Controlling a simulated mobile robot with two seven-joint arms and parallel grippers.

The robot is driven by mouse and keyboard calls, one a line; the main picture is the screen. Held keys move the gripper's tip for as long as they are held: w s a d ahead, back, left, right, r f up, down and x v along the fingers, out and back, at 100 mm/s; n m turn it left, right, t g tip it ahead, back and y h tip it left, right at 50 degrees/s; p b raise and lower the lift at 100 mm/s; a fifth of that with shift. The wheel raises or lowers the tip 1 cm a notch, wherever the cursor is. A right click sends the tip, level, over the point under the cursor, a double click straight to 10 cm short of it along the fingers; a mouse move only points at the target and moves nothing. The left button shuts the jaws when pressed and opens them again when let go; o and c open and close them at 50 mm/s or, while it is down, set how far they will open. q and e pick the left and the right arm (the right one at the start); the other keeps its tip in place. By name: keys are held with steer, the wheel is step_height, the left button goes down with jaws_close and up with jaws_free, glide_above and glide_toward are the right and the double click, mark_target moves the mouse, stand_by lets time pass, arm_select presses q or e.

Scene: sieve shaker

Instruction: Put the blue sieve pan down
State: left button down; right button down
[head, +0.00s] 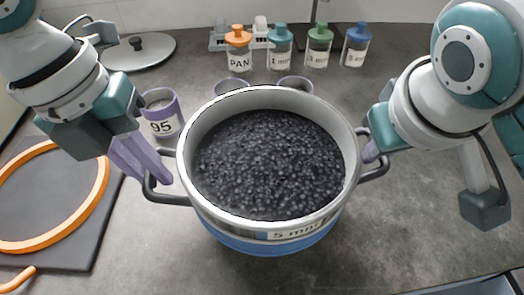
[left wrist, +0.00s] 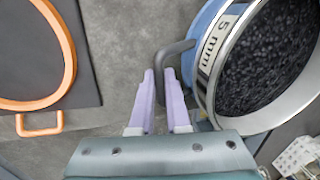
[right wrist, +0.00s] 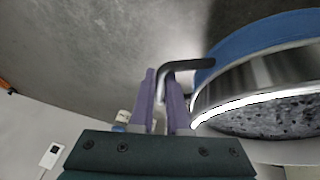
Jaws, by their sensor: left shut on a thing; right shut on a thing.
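The blue sieve pan (head: 280,246) is a round metal pan with a blue lower part, dark handles on both sides and a "5 mm" label. It is full of dark granules (head: 268,165). My left gripper (head: 160,185) is shut on its left handle (left wrist: 172,52), which also shows between the fingers (left wrist: 160,85) in the left wrist view. My right gripper (head: 372,158) is shut on its right handle (right wrist: 185,66), seen between the fingers (right wrist: 163,85) in the right wrist view. The pan is in front of me over the grey counter; I cannot tell whether its base touches.
A dark mat (head: 75,254) with an orange ring (head: 98,205) lies at left. A cup labelled 95 (head: 163,122) and other cups stand close behind the pan. Counter right of the pan (head: 420,235) is clear.

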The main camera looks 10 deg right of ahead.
arm_select(q)
steer(key=shift+a, duration=0.2)
steer(key=shift+f, duration=0.1)
arm_select(e)
steer(key=shift+f, duration=0.1)
